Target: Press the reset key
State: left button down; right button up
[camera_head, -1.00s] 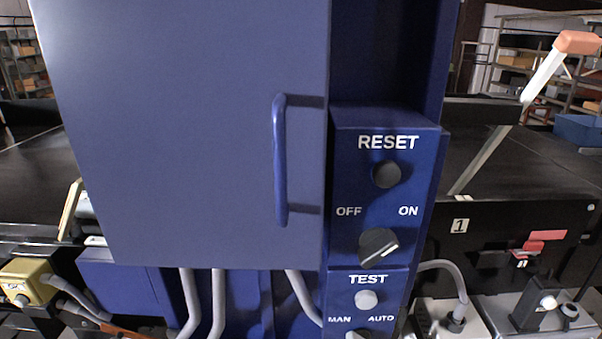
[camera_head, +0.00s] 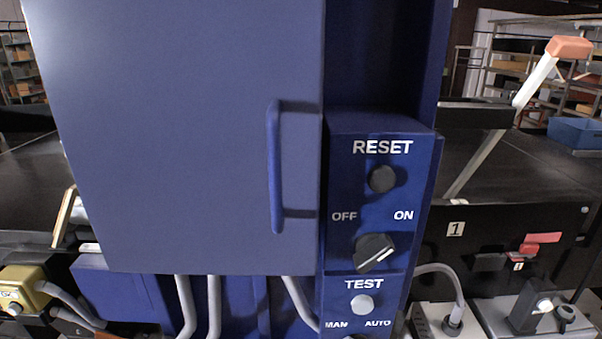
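The reset key is a round dark button (camera_head: 382,178) under the white word RESET on the blue control panel (camera_head: 342,190), right of the cabinet door. Nothing covers it. Below it is a black rotary knob (camera_head: 376,253) with OFF and ON labels. Lower still is a pale round TEST button (camera_head: 361,305) with MAN and AUTO labels at the picture's bottom edge. Neither of my grippers shows in the head view.
A blue cabinet door (camera_head: 180,130) with a vertical handle (camera_head: 275,165) fills the left and middle. A dark conveyor (camera_head: 520,170) lies behind on the right, with an orange-tipped white post (camera_head: 540,75). Grey conduits (camera_head: 213,305) run below the door.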

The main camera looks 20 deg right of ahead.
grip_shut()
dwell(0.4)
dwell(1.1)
